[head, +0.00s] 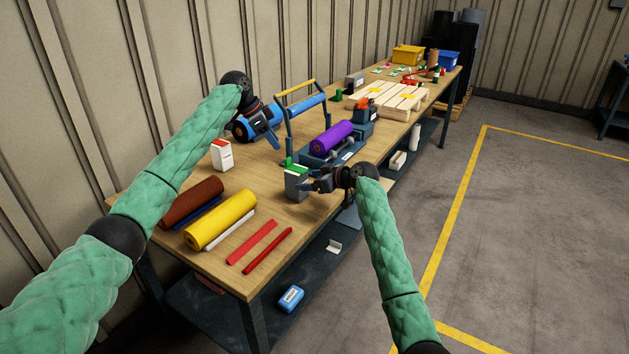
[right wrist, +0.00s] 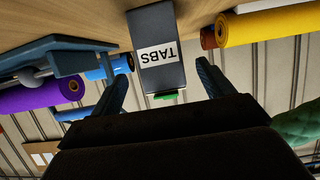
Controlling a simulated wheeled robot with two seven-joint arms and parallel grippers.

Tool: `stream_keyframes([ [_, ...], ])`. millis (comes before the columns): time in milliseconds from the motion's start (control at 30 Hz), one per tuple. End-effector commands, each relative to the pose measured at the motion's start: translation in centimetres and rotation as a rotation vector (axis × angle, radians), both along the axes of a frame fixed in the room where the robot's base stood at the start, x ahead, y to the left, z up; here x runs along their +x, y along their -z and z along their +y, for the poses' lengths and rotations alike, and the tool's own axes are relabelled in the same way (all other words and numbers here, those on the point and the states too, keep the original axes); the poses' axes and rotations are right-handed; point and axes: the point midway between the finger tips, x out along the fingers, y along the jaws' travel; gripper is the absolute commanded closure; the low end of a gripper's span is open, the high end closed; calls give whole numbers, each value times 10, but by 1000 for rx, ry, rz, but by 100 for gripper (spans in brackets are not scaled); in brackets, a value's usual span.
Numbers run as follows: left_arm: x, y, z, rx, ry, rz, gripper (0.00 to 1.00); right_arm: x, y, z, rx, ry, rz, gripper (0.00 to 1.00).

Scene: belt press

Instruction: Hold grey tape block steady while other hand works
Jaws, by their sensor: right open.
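A grey block (head: 296,186) with a green top stands near the front edge of the table. In the right wrist view the grey block (right wrist: 158,50) appears upside down, with a white label reading TABS. My right gripper (head: 314,182) is open beside it. In the right wrist view the fingers of my right gripper (right wrist: 165,72) are spread, one on each side of the block, with gaps showing. My left gripper (head: 268,141) is over the table by a blue roll (head: 246,128). Its fingertips are too small to judge.
A blue press with a raised handle (head: 296,86) holds a purple roll (head: 332,137) behind the block. A white and red box (head: 222,155), a yellow roll (head: 220,219), a brown roll (head: 192,203) and red strips (head: 268,250) lie left and in front. The wooden table (head: 215,262) is clear around the strips.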

Motion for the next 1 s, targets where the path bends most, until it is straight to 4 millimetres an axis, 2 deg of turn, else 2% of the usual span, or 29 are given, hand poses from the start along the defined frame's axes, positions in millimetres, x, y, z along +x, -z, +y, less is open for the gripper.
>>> stream_keyframes([
  [300,0,0,0,0,0,0,64,24,17,34,2,1,3,20],
  [433,0,0,0,0,0,0,64,30,22,43,2,2,3,20],
  [867,0,0,0,0,0,0,64,35,25,49,1,1,3,20],
  [1000,0,0,0,0,0,0,64,35,25,49,1,1,3,46],
])
